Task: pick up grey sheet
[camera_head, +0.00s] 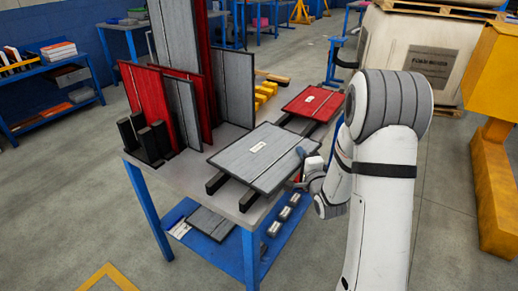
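A grey sheet (251,164) lies flat on dark bars (246,200) at the front right of the blue-legged table (189,183). It has a small pale label in its middle and a dark edge. My gripper (303,161) is at the right edge of this sheet, small and partly hidden by my white arm. I cannot tell whether it touches the sheet or whether its fingers are open. More grey panels (232,87) stand upright at the back left of the table, beside red ones. Another grey panel (211,223) lies on the lower shelf.
A red sheet (312,102) lies on bars behind the grey one. Upright red panels (146,95) and black posts (141,136) crowd the table's left side. Yellow blocks (264,93) lie at the back. A yellow machine (494,140) stands at right. Floor in front is clear.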

